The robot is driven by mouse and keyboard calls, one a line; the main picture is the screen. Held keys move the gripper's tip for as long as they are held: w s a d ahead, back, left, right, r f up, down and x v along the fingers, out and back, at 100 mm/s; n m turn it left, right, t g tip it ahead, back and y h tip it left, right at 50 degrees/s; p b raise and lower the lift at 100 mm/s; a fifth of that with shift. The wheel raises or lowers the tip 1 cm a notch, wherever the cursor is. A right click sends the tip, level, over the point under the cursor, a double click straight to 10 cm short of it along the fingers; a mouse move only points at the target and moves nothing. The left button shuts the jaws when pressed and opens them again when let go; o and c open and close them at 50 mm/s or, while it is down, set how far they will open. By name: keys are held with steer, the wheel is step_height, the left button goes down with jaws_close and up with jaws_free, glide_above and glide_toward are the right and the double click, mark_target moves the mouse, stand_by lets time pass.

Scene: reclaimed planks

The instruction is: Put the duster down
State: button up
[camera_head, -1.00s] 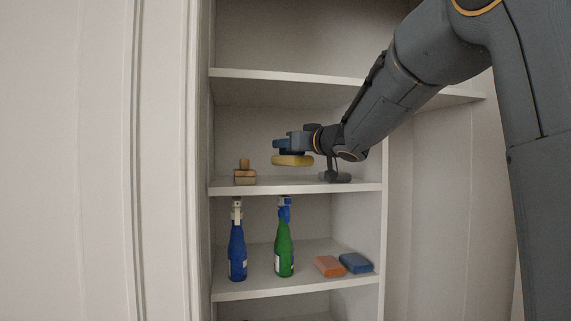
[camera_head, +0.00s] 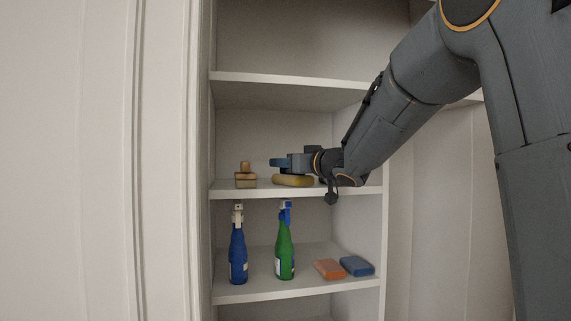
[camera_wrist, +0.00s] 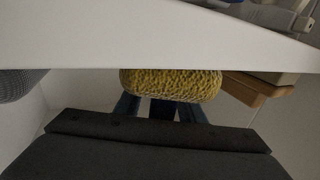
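The duster (camera_head: 293,181) has a yellow fluffy head and lies at the level of the middle shelf, appearing to rest on it. In the wrist view its knobbly yellow head (camera_wrist: 170,84) is partly cut off by a white shelf edge. My gripper (camera_head: 282,162), with blue fingers, is directly above the duster. In the wrist view a dark blue part stands between the two fingers, with pale gaps beside it. The fingertips are hidden behind the yellow head, so their grip does not show.
A wooden brush-like block (camera_head: 245,176) stands close left of the duster. The shelf below holds a blue bottle (camera_head: 238,252), a green bottle (camera_head: 284,250), an orange sponge (camera_head: 329,268) and a blue sponge (camera_head: 357,265). The white middle shelf (camera_head: 225,192) has a front edge near my wrist.

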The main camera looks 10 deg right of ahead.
steer(key=shift+r, duration=0.2)
steer(key=b+v, duration=0.3)
steer(key=v, duration=0.9)
steer(key=shift+d+f, duration=0.1)
stand_by(0.3)
